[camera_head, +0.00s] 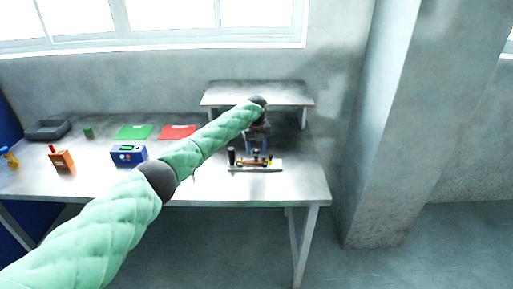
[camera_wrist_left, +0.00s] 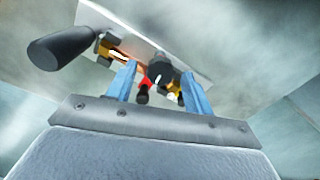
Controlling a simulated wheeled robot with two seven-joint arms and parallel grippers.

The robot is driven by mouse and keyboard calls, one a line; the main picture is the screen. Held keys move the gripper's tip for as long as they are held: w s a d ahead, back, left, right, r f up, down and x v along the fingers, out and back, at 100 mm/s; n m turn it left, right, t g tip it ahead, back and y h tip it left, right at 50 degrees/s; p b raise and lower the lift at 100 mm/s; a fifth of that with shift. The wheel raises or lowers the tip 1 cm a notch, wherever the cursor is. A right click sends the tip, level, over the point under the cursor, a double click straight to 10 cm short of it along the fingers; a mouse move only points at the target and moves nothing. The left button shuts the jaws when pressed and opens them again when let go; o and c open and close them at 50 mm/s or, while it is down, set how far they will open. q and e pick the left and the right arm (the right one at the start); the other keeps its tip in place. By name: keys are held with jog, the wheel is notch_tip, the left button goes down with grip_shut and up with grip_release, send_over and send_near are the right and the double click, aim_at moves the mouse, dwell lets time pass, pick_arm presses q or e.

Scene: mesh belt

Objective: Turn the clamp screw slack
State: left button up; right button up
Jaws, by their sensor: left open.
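The clamp fixture (camera_head: 262,168) is a pale plate with a dark upright handle and small brass-coloured and dark parts, on the right of the table. In the left wrist view its plate (camera_wrist_left: 185,45) shows behind the fingers, with a thick black handle (camera_wrist_left: 62,47) to the left. My left gripper (camera_head: 257,146) is over the fixture, its blue fingers (camera_wrist_left: 159,82) apart. A dark round knob (camera_wrist_left: 160,70) and a small red part (camera_wrist_left: 146,81) show between the fingers. Which part is the clamp screw, and whether the fingers touch anything, I cannot tell.
A raised shelf (camera_head: 258,92) stands behind the fixture. To the left are a blue box (camera_head: 128,154), an orange block (camera_head: 62,160), green (camera_head: 134,132) and red (camera_head: 178,132) mats and a grey tray (camera_head: 47,129). The table's front right is clear.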

pick_arm(q)
jog(key=c, duration=1)
